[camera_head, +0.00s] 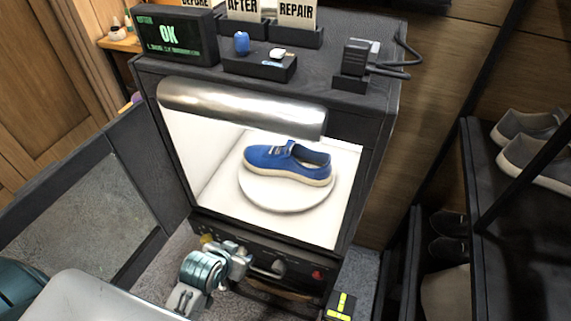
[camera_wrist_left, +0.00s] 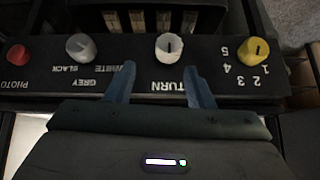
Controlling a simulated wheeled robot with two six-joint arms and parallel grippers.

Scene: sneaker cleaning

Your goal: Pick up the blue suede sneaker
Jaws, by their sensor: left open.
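The blue suede sneaker (camera_head: 287,162) with a pale sole sits upright on a round white turntable (camera_head: 285,200) inside the lit white photo booth (camera_head: 200,155). Its toe points left in the head view. My left gripper (camera_head: 240,261) is outside the booth, low in front of its control panel and apart from the sneaker. In the left wrist view the left gripper (camera_wrist_left: 160,72) is open, its two blue-grey fingers pointing toward the white TURN knob (camera_wrist_left: 169,47). Whether they touch the knob I cannot tell. My right gripper does not show.
The panel also has a yellow knob (camera_wrist_left: 254,51), a grey knob (camera_wrist_left: 81,47) and a red PHOTO button (camera_wrist_left: 18,55). A metal cylinder (camera_head: 240,107) spans the booth's upper front. An OK display (camera_head: 173,36) stands on top. Grey shoes (camera_head: 535,150) sit on the right shelf.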

